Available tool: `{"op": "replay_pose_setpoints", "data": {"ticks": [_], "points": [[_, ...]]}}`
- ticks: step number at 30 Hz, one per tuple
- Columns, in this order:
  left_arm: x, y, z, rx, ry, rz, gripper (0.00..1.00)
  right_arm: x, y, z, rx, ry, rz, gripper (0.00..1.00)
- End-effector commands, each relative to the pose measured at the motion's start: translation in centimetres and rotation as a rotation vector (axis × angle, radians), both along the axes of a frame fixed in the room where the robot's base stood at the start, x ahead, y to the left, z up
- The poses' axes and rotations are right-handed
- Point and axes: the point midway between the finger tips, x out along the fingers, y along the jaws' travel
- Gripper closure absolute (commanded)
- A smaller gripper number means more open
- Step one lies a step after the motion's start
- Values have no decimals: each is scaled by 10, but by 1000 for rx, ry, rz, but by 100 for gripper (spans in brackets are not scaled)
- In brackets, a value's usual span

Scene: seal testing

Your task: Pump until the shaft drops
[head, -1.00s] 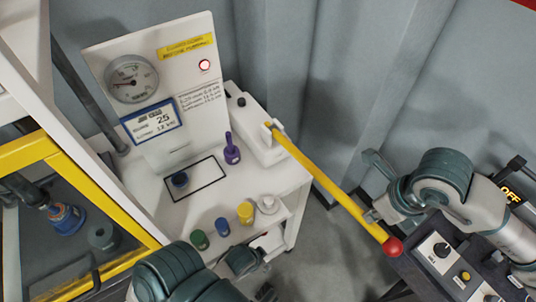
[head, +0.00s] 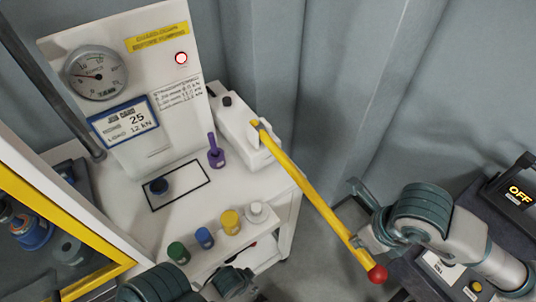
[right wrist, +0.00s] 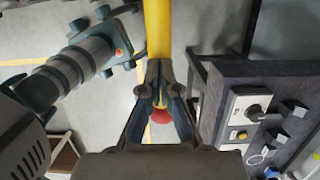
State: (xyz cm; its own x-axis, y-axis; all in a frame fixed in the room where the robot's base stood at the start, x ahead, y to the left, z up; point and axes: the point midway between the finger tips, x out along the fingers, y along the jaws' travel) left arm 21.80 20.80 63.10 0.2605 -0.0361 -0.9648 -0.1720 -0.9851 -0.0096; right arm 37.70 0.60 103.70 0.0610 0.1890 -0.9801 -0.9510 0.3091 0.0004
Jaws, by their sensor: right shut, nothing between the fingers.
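The pump's yellow lever (head: 310,190) runs from the white pump block (head: 240,130) down to its red knob (head: 377,274). My right gripper (head: 357,240) is shut at the lever near the knob, with nothing gripped between its fingers. In the right wrist view, the fingertips (right wrist: 160,66) meet against the yellow lever (right wrist: 158,28), and the red knob (right wrist: 161,116) shows between the finger links. A dark shaft with a blue part (head: 32,232) is partly visible behind the yellow-framed guard (head: 50,212). My left gripper (head: 235,282) is partly cut off at the bottom; its opening is unclear.
Several coloured bottles (head: 204,238) stand along the cart's front. A dark control box (head: 445,270) with an OFF sign (head: 519,193) stands at right.

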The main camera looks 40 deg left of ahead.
Motion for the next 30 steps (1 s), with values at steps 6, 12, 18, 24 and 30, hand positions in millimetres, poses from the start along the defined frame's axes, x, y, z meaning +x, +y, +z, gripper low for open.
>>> {"op": "replay_pose_setpoints", "data": {"ticks": [6, 12, 18, 24, 30], "points": [[-5, 0, -19, 0, 18, 0, 45, 0, -2, -24, -3, 4, 2, 100], [-6, 0, -24, 0, 23, 0, 45, -1, -2, -31, -3, 2, 0, 100], [-6, 0, -23, 0, 22, 0, 45, -1, -2, -30, -2, 0, 0, 100], [-2, 0, -6, 0, 5, 0, 45, -1, -1, -6, -2, -5, 0, 100], [8, 0, 41, 0, -36, 0, 45, -2, 2, 57, 0, -10, -1, 100]]}}
